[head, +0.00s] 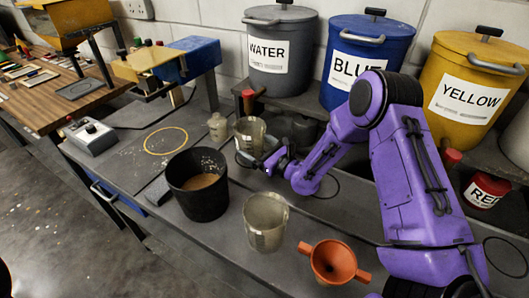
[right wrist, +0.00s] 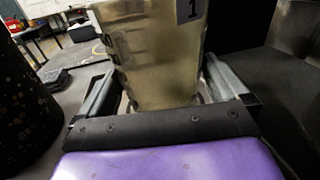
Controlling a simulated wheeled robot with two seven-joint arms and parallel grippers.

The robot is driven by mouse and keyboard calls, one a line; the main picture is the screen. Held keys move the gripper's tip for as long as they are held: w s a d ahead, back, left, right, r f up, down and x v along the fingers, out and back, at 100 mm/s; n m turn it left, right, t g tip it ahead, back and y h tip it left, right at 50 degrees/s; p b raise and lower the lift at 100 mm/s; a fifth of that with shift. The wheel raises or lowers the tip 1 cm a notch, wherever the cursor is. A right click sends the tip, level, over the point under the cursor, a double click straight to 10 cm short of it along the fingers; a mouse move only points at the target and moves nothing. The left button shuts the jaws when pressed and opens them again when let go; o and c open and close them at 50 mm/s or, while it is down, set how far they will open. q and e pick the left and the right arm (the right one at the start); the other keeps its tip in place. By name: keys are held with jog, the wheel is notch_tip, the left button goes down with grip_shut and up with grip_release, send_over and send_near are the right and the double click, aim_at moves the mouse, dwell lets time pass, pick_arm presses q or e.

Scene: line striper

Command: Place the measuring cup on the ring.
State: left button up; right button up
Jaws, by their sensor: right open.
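A translucent measuring cup (head: 250,133) stands upright on the dark bench, below the grey WATER bin. My right gripper (head: 257,158) is low beside it. In the right wrist view the cup (right wrist: 152,50), with a dark "1" label, stands between the two open fingers. Whether either finger touches it I cannot tell. The yellow ring (head: 166,140) lies flat on the bench to the left, with nothing standing on it and pale specks around it. A second, similar translucent cup (head: 265,222) stands nearer the front. My left gripper is not in view.
A black bucket (head: 197,201) with brown contents stands between the ring and the front cup. A small beige bottle (head: 217,127) stands close left of the gripped-side cup. An orange funnel (head: 333,262) is at front right. WATER (head: 267,52), blue (head: 352,62) and YELLOW (head: 468,95) bins line the back.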

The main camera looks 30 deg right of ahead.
jog(key=b+v, duration=0.1)
jog(key=v, duration=1.1)
jog(key=shift+b, duration=0.35)
